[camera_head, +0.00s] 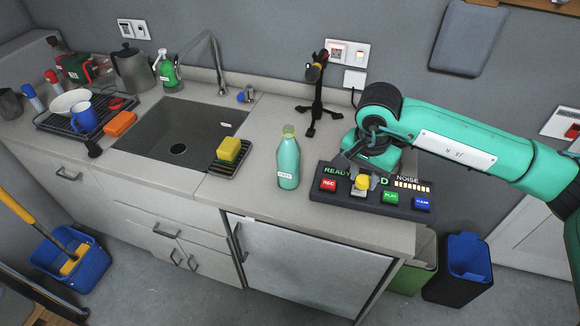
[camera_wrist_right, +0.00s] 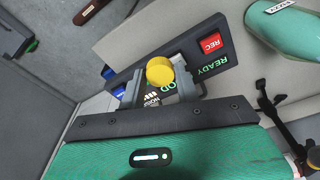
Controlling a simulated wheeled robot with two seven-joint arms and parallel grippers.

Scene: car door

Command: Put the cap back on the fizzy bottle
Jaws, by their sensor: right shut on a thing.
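The fizzy bottle (camera_head: 288,165) is teal with a white label and stands upright on the counter, right of the sink. Its narrow neck points up, with a yellowish ring near the top. Part of it also shows at the upper right in the right wrist view (camera_wrist_right: 288,32). My right gripper (camera_head: 361,181) is shut on a round yellow cap (camera_wrist_right: 159,70), held above the button panel, to the right of the bottle and apart from it. In the head view the cap (camera_head: 361,183) shows below the fingers. My left gripper is not in view.
The button panel (camera_head: 325,198), with red, green and blue buttons, lies under my right gripper. A black stand (camera_head: 318,105) is behind the bottle. The sink (camera_head: 150,140), with a yellow sponge (camera_head: 229,149) on a rack, is left. Bare counter surrounds the bottle.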

